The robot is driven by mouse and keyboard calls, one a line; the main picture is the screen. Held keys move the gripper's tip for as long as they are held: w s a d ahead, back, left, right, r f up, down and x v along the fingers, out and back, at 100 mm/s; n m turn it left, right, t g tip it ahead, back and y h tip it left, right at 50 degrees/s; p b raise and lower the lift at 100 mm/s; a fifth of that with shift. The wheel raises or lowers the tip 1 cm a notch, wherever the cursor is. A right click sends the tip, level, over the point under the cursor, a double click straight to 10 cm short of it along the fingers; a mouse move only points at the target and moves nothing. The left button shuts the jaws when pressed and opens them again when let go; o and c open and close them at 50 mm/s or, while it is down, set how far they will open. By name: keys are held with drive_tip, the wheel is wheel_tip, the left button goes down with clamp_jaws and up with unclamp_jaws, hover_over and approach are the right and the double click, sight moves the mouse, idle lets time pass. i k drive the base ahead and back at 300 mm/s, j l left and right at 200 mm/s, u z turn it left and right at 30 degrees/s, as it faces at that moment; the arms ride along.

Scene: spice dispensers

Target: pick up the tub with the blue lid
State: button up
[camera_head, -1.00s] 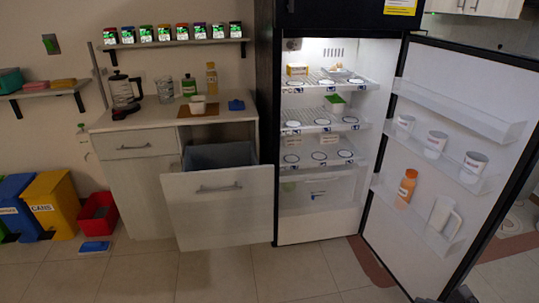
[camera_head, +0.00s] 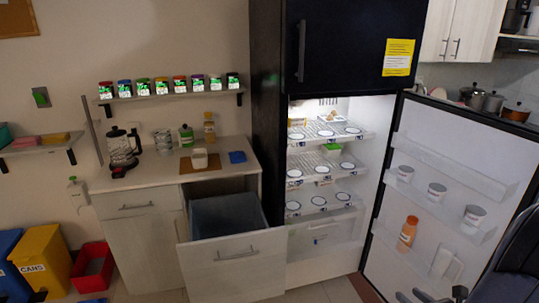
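A tub with a blue lid (camera_head: 125,88) stands upright on the wall shelf, second from the left in a row of similar tubs with green labels. A red-lidded tub (camera_head: 105,91) stands to its left and a green-lidded tub (camera_head: 143,87) to its right. Part of my dark arm shows at the lower right edge, in front of the fridge door. The dark tips at the bottom edge look like my gripper (camera_head: 432,296), far from the shelf. Its opening and anything in it cannot be made out.
The wall shelf (camera_head: 170,97) hangs above a counter (camera_head: 143,179) with a coffee press (camera_head: 122,150), bottles and a brown board. Below, a drawer (camera_head: 238,262) stands pulled out. The fridge door (camera_head: 440,158) is wide open on the right. Bins stand at lower left.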

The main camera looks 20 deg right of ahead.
sight(199, 156)
drive_tip(key=i+j+u, duration=0.65)
drive_tip(key=u, duration=0.15)
drive_tip(key=i+j+u, duration=0.1)
drive_tip(key=i+u, duration=0.25)
drive_tip(key=i+z, duration=0.25)
drive_tip(key=i, duration=0.25)
drive_tip(key=i+j+z, duration=0.1)
drive_tip(key=i+z, duration=0.15)
drive_tip(key=i, duration=0.25)
drive_tip(key=i+j+z, duration=0.25)
drive_tip(key=i, duration=0.2)
drive_tip(key=i+l+z, duration=0.1)
drive_tip(key=i, duration=0.3)
drive_tip(key=i+l+z, duration=0.15)
drive_tip(key=i, duration=0.3)
